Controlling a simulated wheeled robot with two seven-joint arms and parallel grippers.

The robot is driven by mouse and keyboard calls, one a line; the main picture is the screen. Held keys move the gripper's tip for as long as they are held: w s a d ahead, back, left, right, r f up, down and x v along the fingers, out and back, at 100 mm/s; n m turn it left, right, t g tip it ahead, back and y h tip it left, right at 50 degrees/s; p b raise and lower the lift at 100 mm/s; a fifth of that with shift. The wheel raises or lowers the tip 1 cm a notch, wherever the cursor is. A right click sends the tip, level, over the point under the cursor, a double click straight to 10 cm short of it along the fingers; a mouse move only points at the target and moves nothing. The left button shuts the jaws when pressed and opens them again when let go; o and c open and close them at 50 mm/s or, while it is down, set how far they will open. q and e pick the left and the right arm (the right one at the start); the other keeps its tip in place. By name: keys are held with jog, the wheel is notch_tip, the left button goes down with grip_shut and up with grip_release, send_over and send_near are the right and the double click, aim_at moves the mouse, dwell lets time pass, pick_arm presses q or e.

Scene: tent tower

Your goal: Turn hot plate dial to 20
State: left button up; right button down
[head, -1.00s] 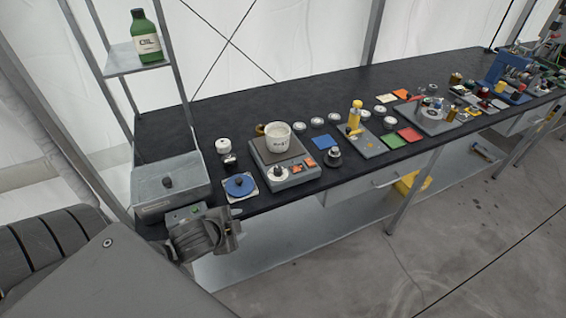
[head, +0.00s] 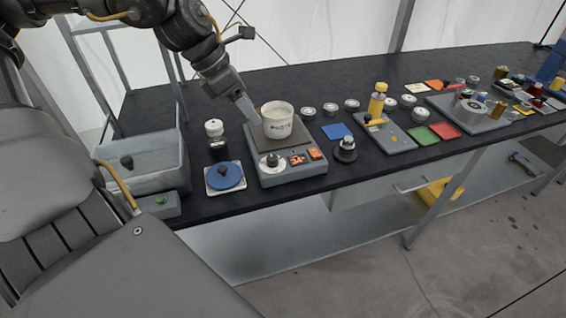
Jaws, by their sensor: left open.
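The hot plate (head: 290,176) is a grey box with a dark top plate, standing near the front edge of the black bench. Its dial (head: 270,160) is a white disc with a dark knob on the front left, beside small orange parts. The dial's numbers are too small to read. A white cup with lettering (head: 278,121) stands on the top plate. My left gripper (head: 248,112) reaches down from the upper left and is open, just left of the cup and behind the dial. I cannot tell whether it touches the cup. My right gripper is out of view.
A blue round dial on a white plate (head: 226,176) and a grey bin (head: 145,180) lie left of the hot plate. A dark knobbed piece (head: 345,149) and a blue square (head: 337,131) are at its right. More small items crowd the bench further right.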

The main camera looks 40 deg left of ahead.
aim_at(272, 157)
pick_arm(q)
jog(key=shift+m+g+y, duration=0.3)
jog(key=shift+m, duration=0.2)
jog(key=b+x, duration=0.1)
jog(key=x, duration=0.3)
jog(key=b+x, duration=0.1)
jog(key=x, duration=0.4)
jog(key=s+b+x, duration=0.1)
jog(key=x, duration=0.4)
jog(key=shift+a+f, duration=0.35)
jog(key=shift+f, duration=0.05)
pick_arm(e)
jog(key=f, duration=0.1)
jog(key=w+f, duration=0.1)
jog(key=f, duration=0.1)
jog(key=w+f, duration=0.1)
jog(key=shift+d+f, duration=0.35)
pick_arm(q)
jog(key=c, duration=1)
jog(key=shift+b, duration=0.35)
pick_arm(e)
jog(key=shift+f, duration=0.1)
